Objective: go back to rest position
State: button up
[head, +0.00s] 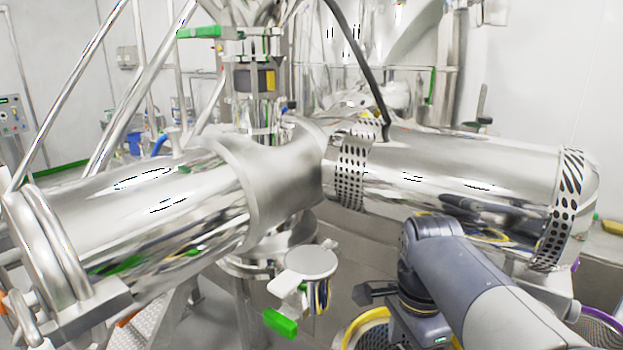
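My arm rises from the bottom right of the head view and bends down at its wrist. My gripper (374,293) shows as a small dark part left of the wrist, in front of the steel machine. Its fingers are small and partly hidden, so I cannot tell whether it is open or shut. I see nothing clearly held in it. The green-handled valve (281,322) with a round pale disc (311,261) above it is to the left of my gripper, apart from it in the picture.
A large steel cylinder (150,215) lies at left, and another (460,180) with perforated bands lies just behind my arm. A yellow-rimmed round container (366,326) is below my wrist, and a purple-rimmed one (603,318) is at lower right. A control panel (12,115) is far left.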

jog(key=shift+r, duration=0.6)
notch_tip(320, 180, up, 10)
jog(key=b, duration=0.1)
notch_tip(320, 180, down, 11)
jog(key=shift+r+p, duration=0.1)
jog(key=shift+p, duration=0.45)
jog(key=shift+f, duration=0.2)
jog(key=n+b, duration=0.1)
jog(key=n, duration=0.4)
jog(key=shift+n, duration=0.4)
jog(key=n+b, duration=0.1)
jog(key=n, duration=0.4)
jog(key=shift+n, duration=0.3)
jog(key=n+b, duration=0.1)
jog(key=n, duration=0.4)
jog(key=n+b, duration=0.2)
jog(key=n, duration=0.4)
jog(key=shift+n, duration=0.3)
